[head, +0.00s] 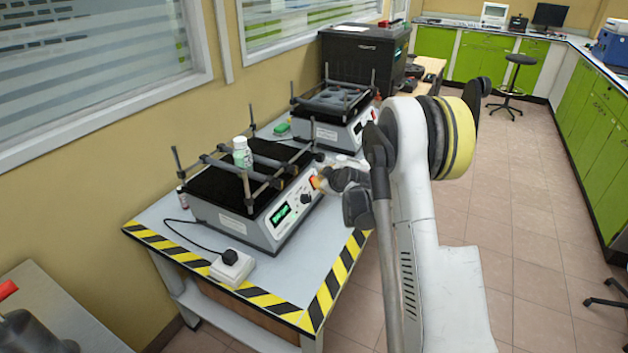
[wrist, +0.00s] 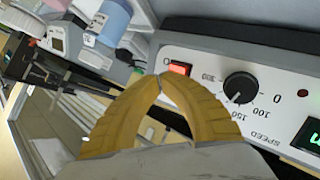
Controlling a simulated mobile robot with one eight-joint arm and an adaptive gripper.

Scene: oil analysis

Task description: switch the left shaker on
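The left shaker (head: 248,228) is the nearer one on the table, a white box with a black top platform and clamp bars. Its front has a green-lit display (head: 281,214), a black speed knob (wrist: 239,88) and a red rocker switch (wrist: 180,68). The switch looks orange-red and the display is lit. My gripper (head: 319,184) is at the right end of this front panel. In the wrist view its yellow fingers (wrist: 159,82) meet at the tips, with nothing seen between them, just beside the switch. Whether they touch it I cannot tell.
A white-green bottle (head: 241,152) stands on the left shaker's platform. A second shaker (head: 335,128) stands behind on the same table (head: 190,238). A white socket box (head: 232,268) with a black plug lies in front.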

